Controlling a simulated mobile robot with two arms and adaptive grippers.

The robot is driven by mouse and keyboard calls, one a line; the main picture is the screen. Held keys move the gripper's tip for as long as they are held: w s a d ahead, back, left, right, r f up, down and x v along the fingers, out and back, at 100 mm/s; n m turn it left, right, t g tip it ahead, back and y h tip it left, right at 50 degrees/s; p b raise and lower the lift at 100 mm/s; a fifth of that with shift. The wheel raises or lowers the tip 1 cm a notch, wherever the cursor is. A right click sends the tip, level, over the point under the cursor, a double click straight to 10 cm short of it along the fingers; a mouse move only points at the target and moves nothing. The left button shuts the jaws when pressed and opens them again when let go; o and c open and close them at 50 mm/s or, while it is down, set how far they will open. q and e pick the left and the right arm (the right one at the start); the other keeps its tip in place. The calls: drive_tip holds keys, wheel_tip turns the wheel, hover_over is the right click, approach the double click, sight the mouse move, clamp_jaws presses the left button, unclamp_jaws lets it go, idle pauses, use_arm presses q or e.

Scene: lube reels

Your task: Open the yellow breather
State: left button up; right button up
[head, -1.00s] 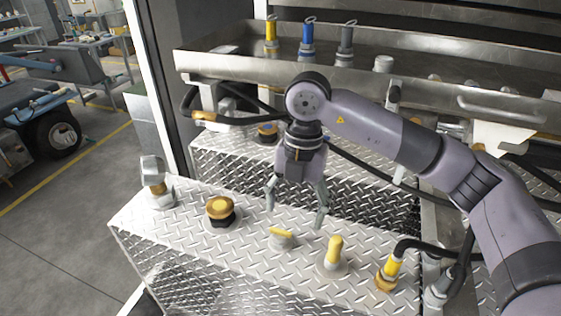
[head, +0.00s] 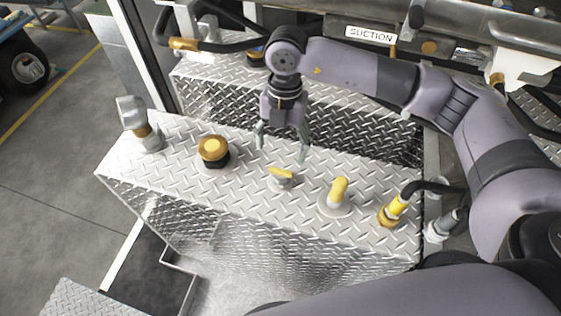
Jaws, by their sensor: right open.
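Several yellow-topped fittings stand on the diamond-plate tank top (head: 245,200). They include a round gold-yellow cap on a dark base (head: 213,150), a small fitting with a flat yellow lever (head: 280,174) and a rounded yellow knob on a pale round base (head: 338,190). I cannot tell for sure which is the breather. My right gripper (head: 282,150) points down with its fingers spread and empty, just behind the flat yellow lever. It appears apart from the fittings. My left gripper is out of view.
A grey-capped fitting (head: 140,122) stands at the tank's left end. A yellow coupling with a black hose (head: 394,209) stands at its right end. A second diamond-plate tank (head: 320,95) and a panel marked SUCTION (head: 371,35) lie behind. Open floor is at left.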

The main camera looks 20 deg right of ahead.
sight(280, 170)
drive_tip(key=f, duration=0.3)
drive_tip(key=f+p, duration=0.1)
drive_tip(key=f, duration=0.1)
drive_tip(key=shift+s+a, duration=0.15)
drive_tip(key=shift+s, duration=0.15)
wheel_tip(280, 170, down, 2)
drive_tip(key=shift+a+f, duration=0.1)
drive_tip(key=shift+s+f, duration=0.1)
drive_tip(key=shift+f, duration=0.45)
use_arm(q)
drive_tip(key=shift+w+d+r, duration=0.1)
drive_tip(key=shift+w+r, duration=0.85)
use_arm(e)
drive_tip(key=shift+c, duration=0.3)
